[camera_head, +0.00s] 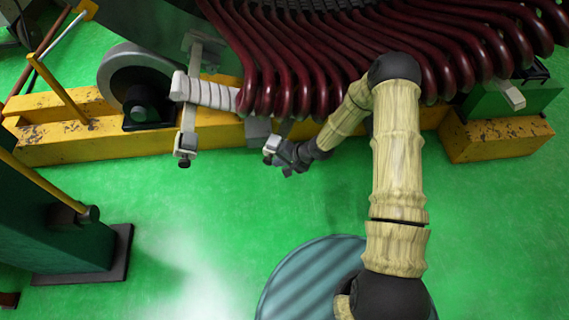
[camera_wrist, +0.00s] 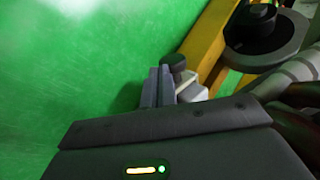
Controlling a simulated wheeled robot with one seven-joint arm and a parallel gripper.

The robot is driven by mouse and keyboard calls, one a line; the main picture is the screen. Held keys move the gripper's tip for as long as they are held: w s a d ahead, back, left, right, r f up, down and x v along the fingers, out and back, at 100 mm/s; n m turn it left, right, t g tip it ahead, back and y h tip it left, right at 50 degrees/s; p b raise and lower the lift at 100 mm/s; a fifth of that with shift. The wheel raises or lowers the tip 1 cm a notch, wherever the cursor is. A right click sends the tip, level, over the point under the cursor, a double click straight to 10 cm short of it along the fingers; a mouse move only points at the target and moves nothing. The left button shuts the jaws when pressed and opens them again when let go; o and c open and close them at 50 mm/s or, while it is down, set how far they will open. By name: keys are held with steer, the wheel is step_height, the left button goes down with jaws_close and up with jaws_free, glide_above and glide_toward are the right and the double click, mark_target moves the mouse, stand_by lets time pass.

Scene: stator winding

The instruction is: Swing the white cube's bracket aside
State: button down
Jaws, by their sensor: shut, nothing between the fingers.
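The white cube (camera_head: 185,142) sits at the lower end of a pale upright bracket (camera_head: 189,112), with a black knob (camera_head: 184,162) at its tip. The bracket hangs in front of the yellow beam, left of the coil ends. My gripper (camera_head: 271,152) is well to the right of the cube, apart from it and pointing left. A small pale block shows at its tip; I cannot tell what it is. In the wrist view my fingers (camera_wrist: 160,84) are closed together and empty. Just beyond them are a black knob (camera_wrist: 178,64) and a pale block (camera_wrist: 190,86), partly hidden.
Dark red coils (camera_head: 310,60) with a white-wrapped end (camera_head: 205,92) hang above my gripper. A yellow beam (camera_head: 70,150) runs behind the bracket. A grey wheel (camera_head: 125,62) stands left, and a dark green post (camera_head: 50,220) farther left. The green floor in front is clear.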

steer(key=w+a, duration=0.2)
steer(key=a, duration=0.5)
steer(key=shift+w+d, duration=0.1)
steer(key=d+p, duration=0.1)
steer(key=s+d+r+p, duration=0.1)
steer(key=d+p, duration=0.1)
steer(key=shift+s+d+r, duration=0.15)
steer(key=shift+s+r, duration=0.05)
steer(key=shift+s, duration=0.1)
steer(key=p, duration=0.2)
glide_toward(269, 158)
steer(key=shift+s+r, duration=0.35)
steer(key=shift+s, duration=0.25)
steer(key=shift+s+r, duration=0.4)
steer(key=shift+s, duration=0.2)
